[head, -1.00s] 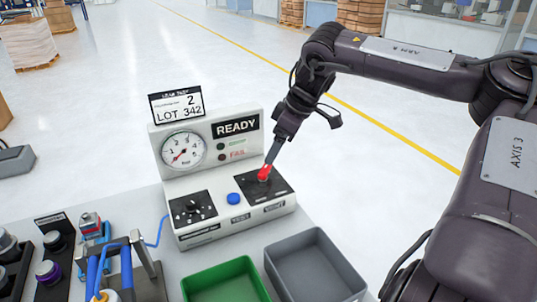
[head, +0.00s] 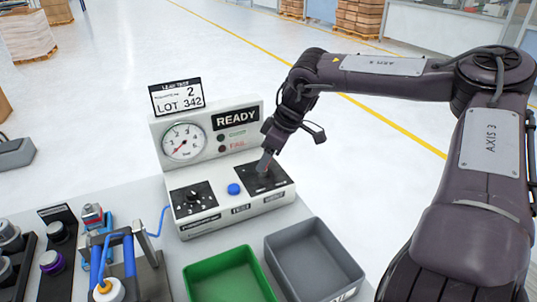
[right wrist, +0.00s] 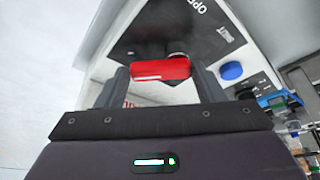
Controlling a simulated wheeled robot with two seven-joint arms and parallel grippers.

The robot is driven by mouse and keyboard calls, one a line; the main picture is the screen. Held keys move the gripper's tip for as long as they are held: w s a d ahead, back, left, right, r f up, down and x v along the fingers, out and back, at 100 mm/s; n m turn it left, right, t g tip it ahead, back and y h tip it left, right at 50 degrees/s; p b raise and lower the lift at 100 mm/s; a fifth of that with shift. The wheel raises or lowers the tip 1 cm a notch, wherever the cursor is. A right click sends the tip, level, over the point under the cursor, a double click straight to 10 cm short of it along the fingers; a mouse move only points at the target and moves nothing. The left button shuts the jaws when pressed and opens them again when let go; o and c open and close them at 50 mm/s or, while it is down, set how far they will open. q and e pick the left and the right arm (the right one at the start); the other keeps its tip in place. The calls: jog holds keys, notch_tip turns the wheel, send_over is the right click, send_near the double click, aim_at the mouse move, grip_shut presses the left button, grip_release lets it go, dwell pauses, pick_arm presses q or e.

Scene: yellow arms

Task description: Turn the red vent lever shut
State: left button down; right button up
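The red vent lever (right wrist: 160,70) is on the black plate of the leak tester, beside the blue button. In the right wrist view it lies crosswise between the two fingers of my right gripper (right wrist: 165,85). The fingers are wide apart, one near each end of the lever; contact is unclear. In the head view my right gripper (head: 264,163) is low over the black plate (head: 272,182) and hides nearly all of the lever. The leak tester (head: 228,210) shows a pressure gauge (head: 183,142) and a READY sign. My left gripper is not in view.
A green bin (head: 230,276) and a grey bin (head: 312,258) stand in front of the tester. The blue button (head: 234,189) and a black selector knob (head: 194,197) are left of the lever. A clamp fixture with blue handles (head: 129,256) is at lower left.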

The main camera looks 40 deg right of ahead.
jog(key=c, duration=0.5)
